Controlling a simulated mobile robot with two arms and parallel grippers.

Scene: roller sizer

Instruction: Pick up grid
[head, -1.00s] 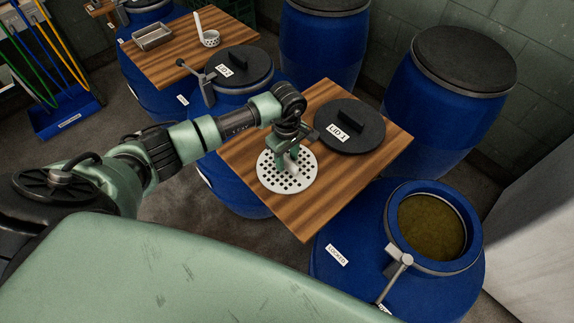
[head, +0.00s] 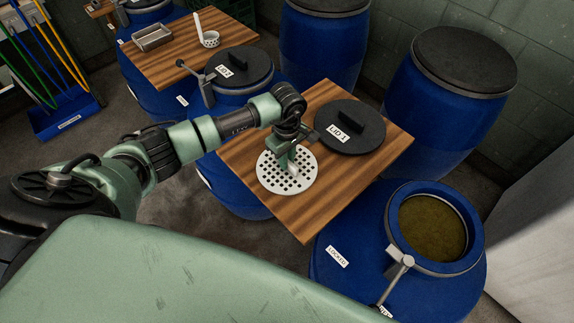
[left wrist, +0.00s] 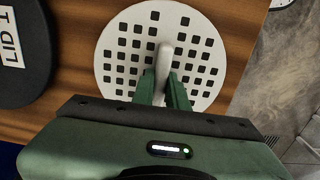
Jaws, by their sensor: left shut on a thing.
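The grid (head: 283,184) is a round white plate with square holes and a raised handle at its middle. It lies on the wooden board (head: 262,215), at the board's near left part. My left gripper (head: 287,162) is over the grid, pointing down, with its fingers shut on the grid's handle. In the left wrist view the grid (left wrist: 117,55) fills the top middle, and the green fingers (left wrist: 164,88) close around the pale handle (left wrist: 164,60). The grid looks flat on the board. My right gripper is not in view.
A black lid marked LID 1 (head: 349,127) lies on the board behind the grid. An open blue barrel (head: 340,235) with murky content stands at right. More blue barrels stand behind.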

